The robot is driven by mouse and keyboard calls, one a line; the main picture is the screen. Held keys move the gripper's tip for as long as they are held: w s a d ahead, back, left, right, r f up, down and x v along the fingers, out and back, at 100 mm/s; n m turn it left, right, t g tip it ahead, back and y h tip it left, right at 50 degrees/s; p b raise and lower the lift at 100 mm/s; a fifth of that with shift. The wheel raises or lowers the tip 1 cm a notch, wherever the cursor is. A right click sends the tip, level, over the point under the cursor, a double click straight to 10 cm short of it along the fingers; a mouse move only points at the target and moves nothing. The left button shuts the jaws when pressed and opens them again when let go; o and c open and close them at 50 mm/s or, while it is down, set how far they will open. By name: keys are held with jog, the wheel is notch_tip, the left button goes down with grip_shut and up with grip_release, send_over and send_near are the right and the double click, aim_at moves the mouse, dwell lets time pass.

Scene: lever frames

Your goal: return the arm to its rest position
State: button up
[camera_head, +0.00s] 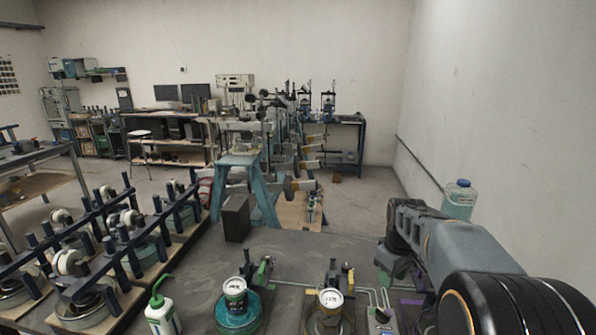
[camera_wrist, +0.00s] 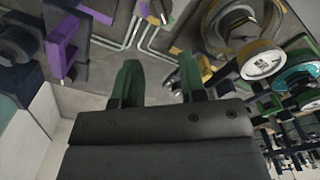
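My arm (camera_head: 455,245) reaches in from the lower right of the head view, with its elbow near the camera and its far joint bent down over the bench. My gripper (camera_wrist: 158,78) shows in the wrist view as two dark green fingers, clearly apart, with nothing between them. It points toward the grey bench surface. In the head view my gripper is mostly hidden behind my arm. A lever fixture with a yellow-rimmed, white-faced disc (camera_wrist: 262,64) lies to the right of the fingers; a purple bracket (camera_wrist: 63,45) lies to the left.
A teal-based fixture (camera_head: 238,314) and a labelled can fixture (camera_head: 330,298) stand on the bench. A white bottle with a green spout (camera_head: 161,313) is at the front left. A clear jug (camera_head: 459,201) stands beyond my arm, near the right wall. The bench middle (camera_head: 300,250) is clear.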

jog(key=s+a+m+t, duration=0.2)
jog(key=s+a, duration=0.2)
jog(key=s, duration=0.3)
jog(key=s+a+r+m+t, duration=0.1)
jog(key=s+a+m+t, duration=0.1)
jog(key=s+a, duration=0.3)
jog(key=s+m, duration=0.1)
jog(key=s, duration=0.2)
jog(key=shift+s, duration=0.3)
